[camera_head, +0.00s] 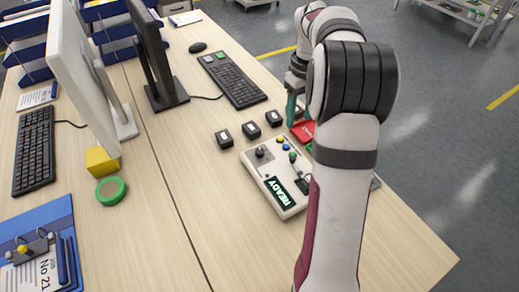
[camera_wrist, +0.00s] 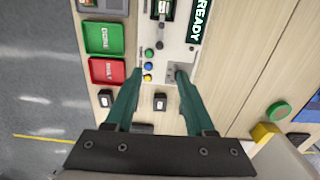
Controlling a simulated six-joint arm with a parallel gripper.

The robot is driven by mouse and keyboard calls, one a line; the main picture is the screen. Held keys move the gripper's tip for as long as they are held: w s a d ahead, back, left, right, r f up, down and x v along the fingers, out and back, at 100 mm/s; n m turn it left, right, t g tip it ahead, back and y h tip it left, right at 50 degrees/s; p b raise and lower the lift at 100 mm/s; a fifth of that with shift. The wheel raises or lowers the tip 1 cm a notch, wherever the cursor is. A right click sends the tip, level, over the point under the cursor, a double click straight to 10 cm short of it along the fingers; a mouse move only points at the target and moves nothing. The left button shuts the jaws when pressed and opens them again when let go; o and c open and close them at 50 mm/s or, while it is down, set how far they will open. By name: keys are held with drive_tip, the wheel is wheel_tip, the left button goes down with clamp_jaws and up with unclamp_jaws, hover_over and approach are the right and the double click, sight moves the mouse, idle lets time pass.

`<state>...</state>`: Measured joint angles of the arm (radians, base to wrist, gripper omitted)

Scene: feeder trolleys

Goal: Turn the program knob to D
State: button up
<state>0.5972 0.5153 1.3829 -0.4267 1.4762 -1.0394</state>
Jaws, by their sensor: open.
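A light grey control box (camera_head: 276,178) lies on the table, with a display reading READY (camera_head: 284,191). A dark knob (camera_head: 262,152) stands at its far-left part, beside a column of yellow, blue and green buttons. In the wrist view the box (camera_wrist: 180,50) is at the top, and the knob area is partly covered by the right fingertip. Knob letters are too small to read, so its setting cannot be told. My gripper (camera_wrist: 159,73) is open, with teal fingers apart and nothing held. In the head view its fingers show beyond the box's far edge.
Small dark labelled blocks (camera_head: 250,129) sit beyond the box. A red tray (camera_wrist: 107,71) and a green tray (camera_wrist: 103,39) lie beside it. Table is clear in front of the box.

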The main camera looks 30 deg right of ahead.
sight(260, 151)
drive_tip(key=shift+o, duration=1)
drive_tip(key=w+a+f+n, duration=0.2)
drive_tip(key=w+a+n, duration=0.4)
drive_tip(key=w+n, duration=0.2)
drive_tip(key=shift+a+n, duration=0.15)
drive_tip(key=shift+n, duration=0.15)
wheel_tip(260, 151, down, 16)
drive_tip(key=shift+r, duration=0.2)
clamp_jaws()
